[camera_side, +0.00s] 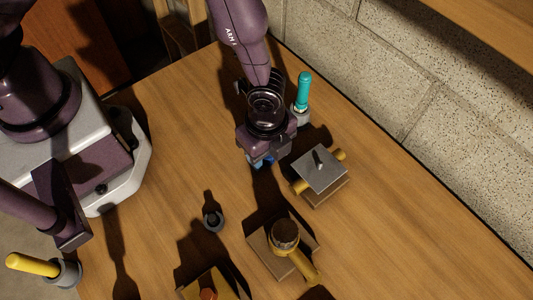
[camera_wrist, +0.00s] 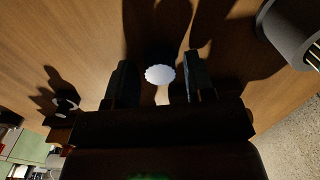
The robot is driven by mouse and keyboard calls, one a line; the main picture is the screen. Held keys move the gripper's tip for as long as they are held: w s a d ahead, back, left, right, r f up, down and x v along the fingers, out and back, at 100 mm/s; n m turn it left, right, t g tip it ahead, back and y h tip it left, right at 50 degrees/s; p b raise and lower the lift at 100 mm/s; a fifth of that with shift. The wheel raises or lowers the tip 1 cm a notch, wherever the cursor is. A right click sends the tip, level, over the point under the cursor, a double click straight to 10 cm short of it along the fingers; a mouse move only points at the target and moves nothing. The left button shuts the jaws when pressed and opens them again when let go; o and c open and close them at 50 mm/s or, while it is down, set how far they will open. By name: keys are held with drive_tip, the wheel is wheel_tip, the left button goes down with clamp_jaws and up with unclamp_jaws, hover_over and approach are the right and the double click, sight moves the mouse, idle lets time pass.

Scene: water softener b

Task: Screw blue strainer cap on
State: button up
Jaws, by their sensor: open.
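A small blue piece (camera_side: 262,160), likely the blue strainer cap, shows under my gripper in the side view, partly hidden by it. In the wrist view a pale disc with a scalloped edge (camera_wrist: 160,74) lies between the fingers of my gripper (camera_wrist: 159,82), with a gap on both sides. I cannot tell if the disc is the same piece. My gripper is open, pointing down at the table. A brass-coloured fitting (camera_side: 285,232) with a round top and a slanted yellow branch stands on a wooden block; I cannot tell if it is the strainer.
A grey-topped block with a yellow pipe (camera_side: 319,168) stands right of my gripper. A teal-handled tool (camera_side: 303,88) stands close behind it. Bare table lies at right.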

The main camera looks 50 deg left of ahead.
drive_tip(key=shift+c, duration=0.5)
drive_tip(key=c, duration=0.7)
drive_tip(key=shift+r, duration=2.2)
